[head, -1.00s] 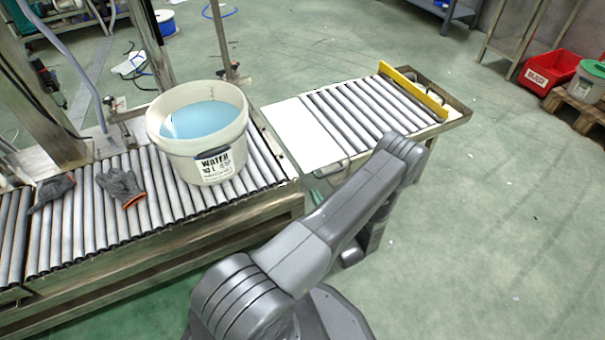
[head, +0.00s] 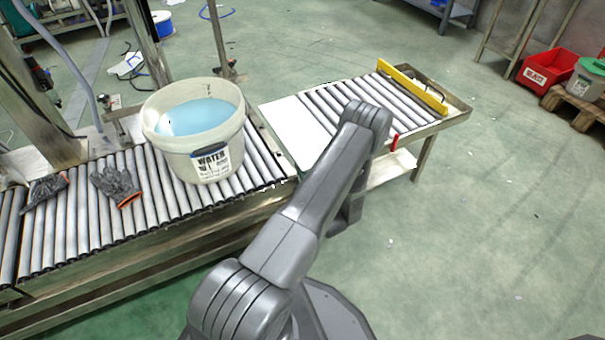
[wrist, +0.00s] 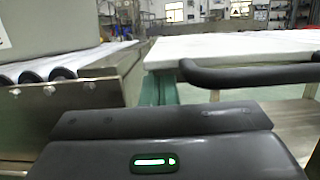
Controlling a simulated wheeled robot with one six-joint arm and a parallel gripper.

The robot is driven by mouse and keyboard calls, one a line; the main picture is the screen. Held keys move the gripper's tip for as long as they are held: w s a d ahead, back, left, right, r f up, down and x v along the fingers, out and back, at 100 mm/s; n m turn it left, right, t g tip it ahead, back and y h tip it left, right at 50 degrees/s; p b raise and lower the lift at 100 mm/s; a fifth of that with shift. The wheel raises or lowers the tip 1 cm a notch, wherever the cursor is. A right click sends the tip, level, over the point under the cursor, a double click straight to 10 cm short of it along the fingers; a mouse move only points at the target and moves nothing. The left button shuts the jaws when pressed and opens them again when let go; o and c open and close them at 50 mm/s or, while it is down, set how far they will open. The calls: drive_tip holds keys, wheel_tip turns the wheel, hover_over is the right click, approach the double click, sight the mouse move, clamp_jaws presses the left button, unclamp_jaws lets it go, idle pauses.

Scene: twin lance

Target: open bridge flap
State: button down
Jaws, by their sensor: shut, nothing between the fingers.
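The bridge flap appears to be the flat white panel (head: 290,122) at the near left end of the small roller table. It lies level in the head view. In the wrist view its white top (wrist: 235,47) runs across the upper right, with a dark bar handle (wrist: 250,76) along its near edge. My gripper (wrist: 155,118) is shut and empty, low in the wrist view. The handle appears just beyond and above it; I cannot tell whether they touch. In the head view my arm hides the gripper and the handle.
A bucket of blue water (head: 200,130) stands on the long roller conveyor (head: 90,225), near the end facing the panel. Grey gloves (head: 118,184) lie on its rollers. A yellow bar (head: 412,86) edges the small table. Open green floor lies to the right.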

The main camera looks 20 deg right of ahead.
sight(301, 165)
drive_tip(key=shift+r, duration=0.1)
drive_tip(key=shift+a+r+m+h+p, duration=0.1)
drive_tip(key=shift+r+m+h+p, duration=0.3)
drive_tip(key=shift+r+m, duration=0.95)
